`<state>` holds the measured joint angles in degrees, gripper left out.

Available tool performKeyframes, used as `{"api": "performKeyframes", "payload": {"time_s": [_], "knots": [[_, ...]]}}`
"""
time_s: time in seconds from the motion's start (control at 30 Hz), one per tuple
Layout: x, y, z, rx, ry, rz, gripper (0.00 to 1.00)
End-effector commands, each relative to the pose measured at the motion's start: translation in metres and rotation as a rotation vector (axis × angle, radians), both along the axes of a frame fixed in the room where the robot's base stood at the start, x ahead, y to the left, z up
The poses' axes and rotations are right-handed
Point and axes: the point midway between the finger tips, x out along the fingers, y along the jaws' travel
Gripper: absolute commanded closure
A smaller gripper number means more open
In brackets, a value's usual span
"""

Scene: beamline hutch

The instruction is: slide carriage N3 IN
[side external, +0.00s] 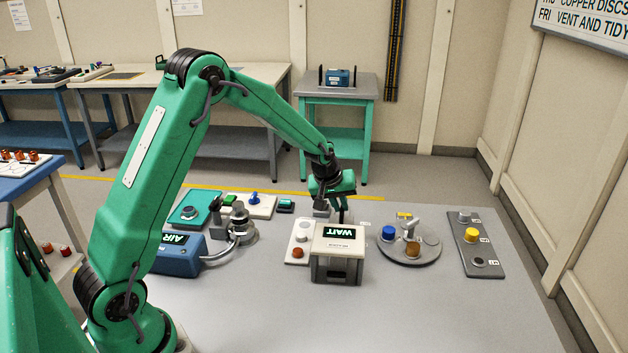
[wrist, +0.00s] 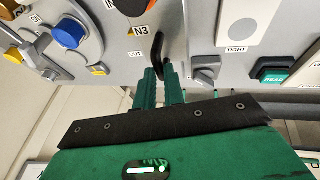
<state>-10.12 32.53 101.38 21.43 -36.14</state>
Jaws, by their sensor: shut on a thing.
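My gripper (wrist: 160,68) is shut on a dark upright handle (wrist: 157,46) beside the N3 label (wrist: 139,30) in the wrist view; I take this to be the handle of carriage N3. An IN mark shows at the upper left of the label and an OUT mark below it. The handle stands nearer the OUT mark. In the side view my gripper (side external: 340,212) reaches down just behind the box with the WAIT display (side external: 340,234). That box hides the carriage's lower part and its track there.
A round turntable with a blue knob (side external: 388,232) stands right of the gripper. A grey plate with a yellow knob (side external: 471,234) lies farther right. A white plate with a red-brown knob (side external: 298,253) and the blue AIR box (side external: 178,253) are to the left.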

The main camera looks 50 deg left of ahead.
Motion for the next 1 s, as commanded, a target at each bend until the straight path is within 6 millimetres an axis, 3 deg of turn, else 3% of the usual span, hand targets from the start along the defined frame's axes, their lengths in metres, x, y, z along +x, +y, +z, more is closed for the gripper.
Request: {"api": "performKeyframes", "payload": {"time_s": [0.3,0.67,0.7,0.8,1.0], "knots": [[-0.023,-0.03,0.002,-0.015,-0.005,-0.016,1.0],[-0.028,-0.033,0.002,-0.017,-0.002,-0.016,1.0],[-0.028,-0.033,0.002,-0.017,0.0,-0.015,0.85],[-0.028,-0.033,0.002,-0.017,0.0,-0.015,0.67],[-0.028,-0.031,0.001,-0.017,-0.001,-0.012,0.67]]}}
